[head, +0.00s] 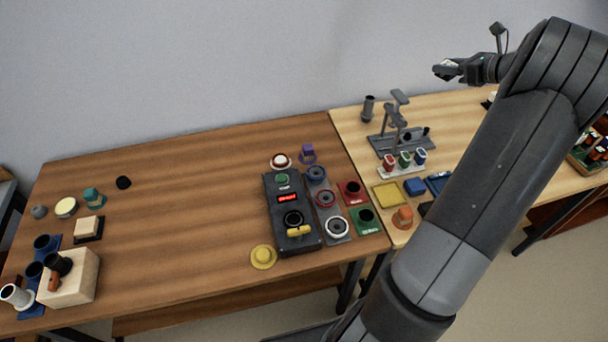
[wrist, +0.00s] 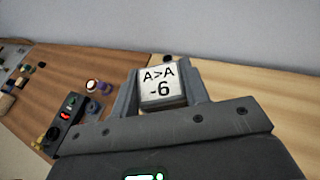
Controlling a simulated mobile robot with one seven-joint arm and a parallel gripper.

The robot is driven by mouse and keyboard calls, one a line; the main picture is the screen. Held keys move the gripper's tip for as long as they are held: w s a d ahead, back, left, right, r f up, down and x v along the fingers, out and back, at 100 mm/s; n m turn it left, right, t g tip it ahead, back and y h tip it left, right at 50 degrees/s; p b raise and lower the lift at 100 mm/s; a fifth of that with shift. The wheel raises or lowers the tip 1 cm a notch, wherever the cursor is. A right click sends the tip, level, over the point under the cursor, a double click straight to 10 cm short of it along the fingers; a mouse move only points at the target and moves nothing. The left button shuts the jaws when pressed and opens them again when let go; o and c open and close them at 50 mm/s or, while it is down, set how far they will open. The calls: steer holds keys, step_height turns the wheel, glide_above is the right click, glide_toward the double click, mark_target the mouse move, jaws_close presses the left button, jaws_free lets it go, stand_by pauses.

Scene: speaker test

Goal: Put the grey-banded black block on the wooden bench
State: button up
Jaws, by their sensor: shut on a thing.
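My gripper (head: 447,70) is raised at the upper right in the head view, in front of the wall and above the pale table. It is shut on a block (wrist: 162,86), whose white face reads "A>A -6" between the two fingers in the wrist view. The block's sides are hidden by the fingers, so I cannot tell whether it has a grey band. In the head view the held block is small and partly dark. The wooden bench shows as a brown top (head: 190,190) at left and a lighter top (head: 455,108) at right.
A black control box (head: 289,215) with coloured buttons and several round pieces stand on the brown top's right side. A grey stand (head: 397,140) and coloured trays are on the lighter top. Blocks and cups (head: 68,278) crowd the far left. The brown top's middle is clear.

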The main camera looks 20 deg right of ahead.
steer(key=w+a+n+g+y, duration=0.1)
steer(key=w+a, duration=0.3)
steer(key=a, duration=0.3)
steer(key=w+a+n+y, duration=0.1)
steer(key=w+a, duration=0.3)
steer(key=a, duration=0.2)
steer(key=n+g+y, duration=0.4)
steer(key=n+g, duration=0.2)
glide_above(216, 155)
step_height(216, 155, down, 25)
steer(key=shift+s, duration=0.1)
steer(key=shift+y, duration=0.3)
steer(key=shift+f, duration=2.05)
